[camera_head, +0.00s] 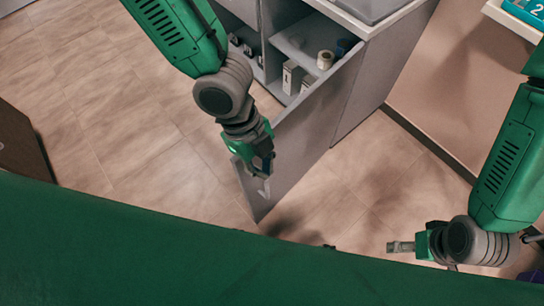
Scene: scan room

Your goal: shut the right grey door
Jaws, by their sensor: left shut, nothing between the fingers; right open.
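The right grey door (310,135) stands wide open, swung out from the cabinet toward me. Its free edge is at the lower left, near a small pale handle (264,190). My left gripper (262,172) is shut and empty at that free end, overlapping the door's top corner in the picture. I cannot tell whether it touches the door. My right gripper (400,247) is open and empty, low on the right, apart from the door. The grey cabinet (385,55) is at the top, with its compartment showing behind the door.
The shelf holds a white box (291,78), a pale roll (325,60) and a dark item (345,46). Tiled floor (130,120) is clear to the left. A wall (455,100) stands at the right. A brown object (22,145) is at the left edge.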

